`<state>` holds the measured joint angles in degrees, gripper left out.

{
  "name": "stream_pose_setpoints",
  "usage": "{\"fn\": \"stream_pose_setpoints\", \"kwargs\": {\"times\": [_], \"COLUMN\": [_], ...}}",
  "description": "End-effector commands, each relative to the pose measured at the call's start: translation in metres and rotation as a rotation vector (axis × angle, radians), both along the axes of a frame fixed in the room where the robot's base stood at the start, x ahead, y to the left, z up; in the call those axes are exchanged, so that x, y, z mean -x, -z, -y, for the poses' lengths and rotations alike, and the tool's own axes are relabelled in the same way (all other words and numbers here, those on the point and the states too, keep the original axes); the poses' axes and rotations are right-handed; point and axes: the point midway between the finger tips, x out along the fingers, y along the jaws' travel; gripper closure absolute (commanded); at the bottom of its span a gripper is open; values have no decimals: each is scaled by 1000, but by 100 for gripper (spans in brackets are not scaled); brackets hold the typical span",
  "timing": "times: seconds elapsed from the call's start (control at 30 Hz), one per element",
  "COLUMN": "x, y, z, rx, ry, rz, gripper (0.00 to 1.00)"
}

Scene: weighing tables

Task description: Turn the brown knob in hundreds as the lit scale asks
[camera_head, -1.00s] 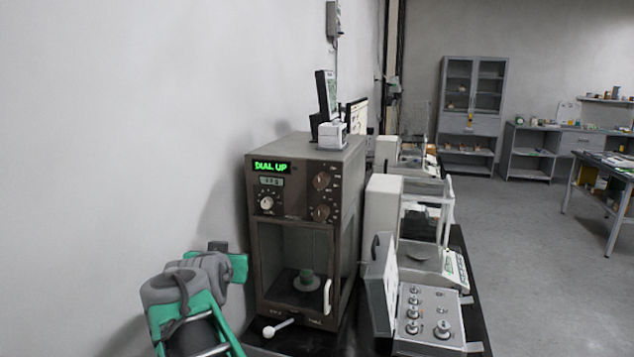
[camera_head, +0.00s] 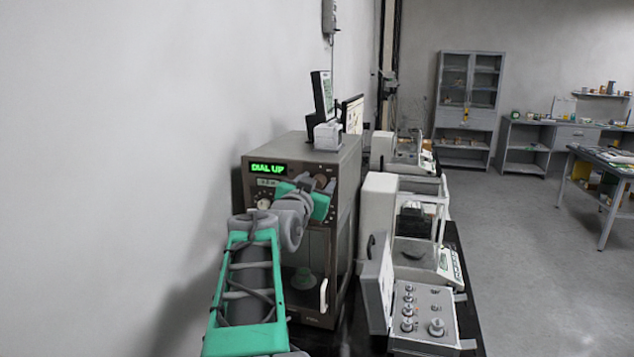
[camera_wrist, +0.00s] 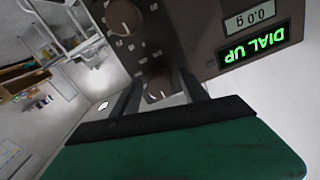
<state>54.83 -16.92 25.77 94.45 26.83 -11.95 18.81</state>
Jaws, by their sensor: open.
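The lit scale (camera_head: 347,190) is a dark brown box. Its green display reads "DIAL UP" (camera_head: 268,169), and a small display below reads 0.0 g, clearer and upside down in the wrist view (camera_wrist: 246,19). The upper brown knob (camera_wrist: 158,91) lies between the two fingers of my gripper (camera_wrist: 161,78). The fingers are open, one on each side of it; I cannot tell whether they touch it. The lower brown knob (camera_wrist: 123,17) is clear of the fingers in the wrist view. My arm covers much of the panel in the head view.
A weight (camera_head: 306,280) stands in the scale's chamber. A small printer-like unit (camera_head: 327,134) sits on top.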

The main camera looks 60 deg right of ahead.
Motion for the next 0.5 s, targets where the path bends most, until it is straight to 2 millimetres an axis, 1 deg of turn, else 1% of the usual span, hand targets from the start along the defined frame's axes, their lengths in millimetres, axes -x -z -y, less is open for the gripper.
{"fn": "stream_pose_setpoints", "kwargs": {"times": [0.07,0.5], "x": [0,0], "y": [0,0], "z": [0,-1], "rx": [0,-1], "ry": [0,0], "rz": [0,0], "gripper": [48,84]}}
